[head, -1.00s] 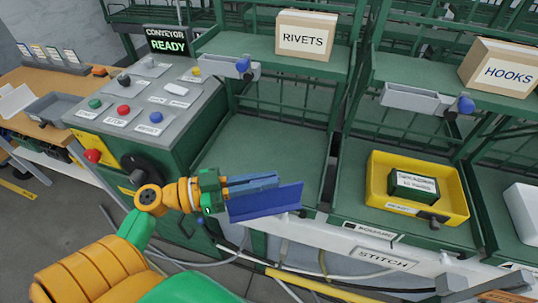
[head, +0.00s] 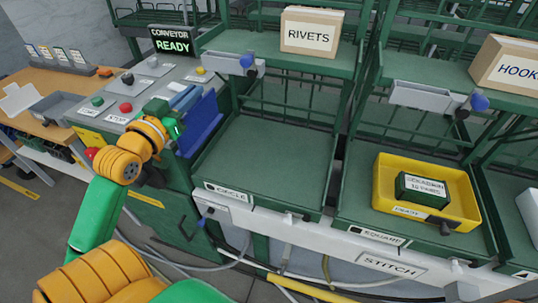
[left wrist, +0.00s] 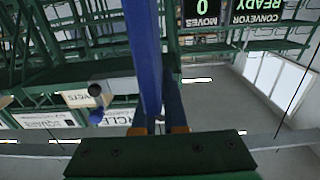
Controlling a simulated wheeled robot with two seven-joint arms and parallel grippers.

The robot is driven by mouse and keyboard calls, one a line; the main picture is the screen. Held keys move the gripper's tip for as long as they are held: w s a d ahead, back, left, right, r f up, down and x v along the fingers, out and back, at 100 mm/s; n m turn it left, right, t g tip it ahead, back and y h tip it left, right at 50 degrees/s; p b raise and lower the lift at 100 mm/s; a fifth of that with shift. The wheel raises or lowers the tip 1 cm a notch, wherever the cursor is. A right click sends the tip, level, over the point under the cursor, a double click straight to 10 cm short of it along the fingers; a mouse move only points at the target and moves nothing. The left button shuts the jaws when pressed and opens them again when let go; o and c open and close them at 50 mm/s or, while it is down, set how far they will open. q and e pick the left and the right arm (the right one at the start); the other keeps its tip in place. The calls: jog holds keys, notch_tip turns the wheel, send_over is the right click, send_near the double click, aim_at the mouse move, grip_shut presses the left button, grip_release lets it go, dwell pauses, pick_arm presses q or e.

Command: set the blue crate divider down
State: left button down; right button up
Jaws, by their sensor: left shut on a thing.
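The blue crate divider (head: 200,125) is a flat dark-blue panel. My left gripper (head: 186,101) is shut on it and holds it up in front of the control console's right side, left of the shelf bay marked CIRCLE. In the left wrist view the divider (left wrist: 144,50) shows edge-on, rising from between the fingers (left wrist: 160,115). Whether it touches the console cannot be told. My right gripper is in neither view.
The CIRCLE bay's green shelf (head: 265,160) is empty. The SQUARE bay holds a yellow bin (head: 462,205) with a dark green box (head: 422,188). Boxes marked RIVETS (head: 311,32) and HOOKS (head: 508,65) stand on upper shelves. The console (head: 145,85) carries several buttons.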

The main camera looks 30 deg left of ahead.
pick_arm(q)
jog(key=w+d+f, duration=0.8)
jog(key=d+f, duration=0.3)
jog(key=f, duration=0.1)
jog(key=shift+f, duration=0.4)
jog(key=c, duration=1)
grip_release()
jog(key=b+v, duration=0.1)
jog(key=v, duration=1.1)
jog(key=shift+r, duration=0.1)
